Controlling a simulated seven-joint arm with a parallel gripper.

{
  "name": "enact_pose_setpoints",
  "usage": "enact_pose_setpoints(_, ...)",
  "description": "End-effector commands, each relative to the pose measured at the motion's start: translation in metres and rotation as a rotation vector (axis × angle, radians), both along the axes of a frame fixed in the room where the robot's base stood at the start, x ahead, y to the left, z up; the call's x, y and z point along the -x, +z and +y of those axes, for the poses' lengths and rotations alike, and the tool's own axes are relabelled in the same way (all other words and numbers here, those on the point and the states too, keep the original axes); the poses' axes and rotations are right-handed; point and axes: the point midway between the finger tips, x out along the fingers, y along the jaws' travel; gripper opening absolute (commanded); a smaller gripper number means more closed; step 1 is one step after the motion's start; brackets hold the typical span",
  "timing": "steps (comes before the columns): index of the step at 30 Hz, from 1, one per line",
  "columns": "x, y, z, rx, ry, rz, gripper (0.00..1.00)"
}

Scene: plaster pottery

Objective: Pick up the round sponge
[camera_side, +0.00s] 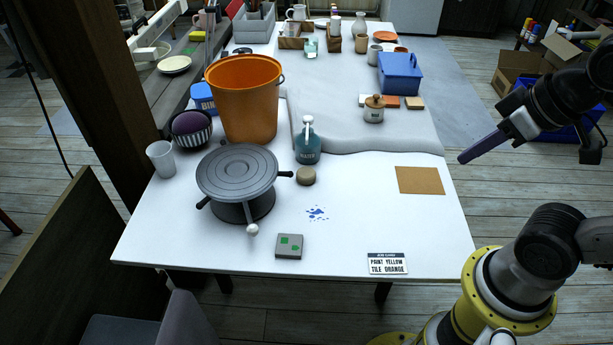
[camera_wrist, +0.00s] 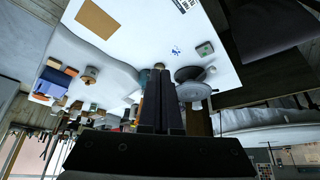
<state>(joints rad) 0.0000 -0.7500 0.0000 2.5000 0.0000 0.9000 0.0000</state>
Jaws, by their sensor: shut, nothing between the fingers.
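The round sponge (camera_side: 306,176) is a small beige disc lying on the white table, just right of the grey turntable (camera_side: 238,172) and in front of the teal bottle (camera_side: 307,145). My gripper (camera_side: 462,160) is shut and empty, held in the air over the right edge of the table, well to the right of the sponge. Its dark fingers (camera_wrist: 162,75) point up the middle of the wrist view and cover part of the table.
An orange bucket (camera_side: 243,98) stands behind the turntable, whose handles reach out near the sponge. Blue paint spots (camera_side: 317,212), a grey box with green squares (camera_side: 289,246), a cork mat (camera_side: 420,180) and a label card (camera_side: 387,263) lie at the front. The table between sponge and mat is clear.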

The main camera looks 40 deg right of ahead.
Motion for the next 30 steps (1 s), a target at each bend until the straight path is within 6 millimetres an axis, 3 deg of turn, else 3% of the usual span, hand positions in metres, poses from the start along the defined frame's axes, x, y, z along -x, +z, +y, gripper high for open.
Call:
enact_pose_setpoints(2, 0.0000, 0.0000, 0.0000, 0.000, 0.000, 0.000, 0.07)
enact_pose_setpoints(17, 0.0000, 0.0000, 0.0000, 0.000, 0.000, 0.000, 0.97)
enact_pose_setpoints(25, 0.0000, 0.0000, 0.0000, 0.004, 0.007, 0.000, 1.00)
enact_pose_setpoints(30, 0.0014, 0.0020, -0.0018, 0.064, 0.102, 0.008, 1.00)
